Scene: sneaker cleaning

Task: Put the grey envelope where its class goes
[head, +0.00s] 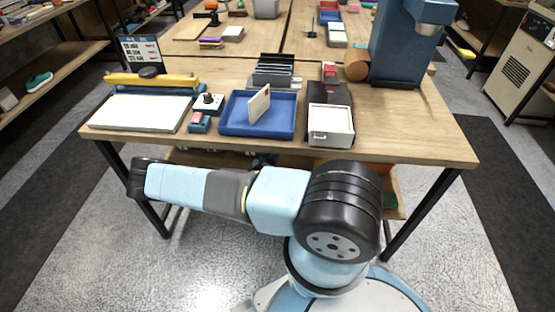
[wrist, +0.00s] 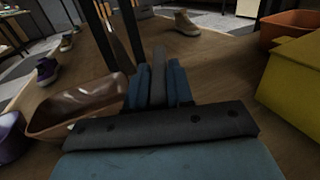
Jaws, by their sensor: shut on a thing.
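In the wrist view my gripper (wrist: 158,80) has its two blue fingers closed on a thin grey piece, the grey envelope (wrist: 159,57), seen edge-on and standing up between them. The gripper is at a wooden surface that looks like the shelf under the table. It is hidden in the head view, where only my arm shows in front of the table. A dark sign with rows of small marks (head: 140,52) stands at the table's back left; its text is too small to read.
A brown bin (wrist: 80,108) lies left of the gripper; a yellow bin (wrist: 295,80) and an orange bin (wrist: 284,30) are at right. Table legs stand ahead. On the table, a blue tray (head: 235,128) holds an upright cream envelope (head: 260,102); a black sorter (head: 272,72) stands behind.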

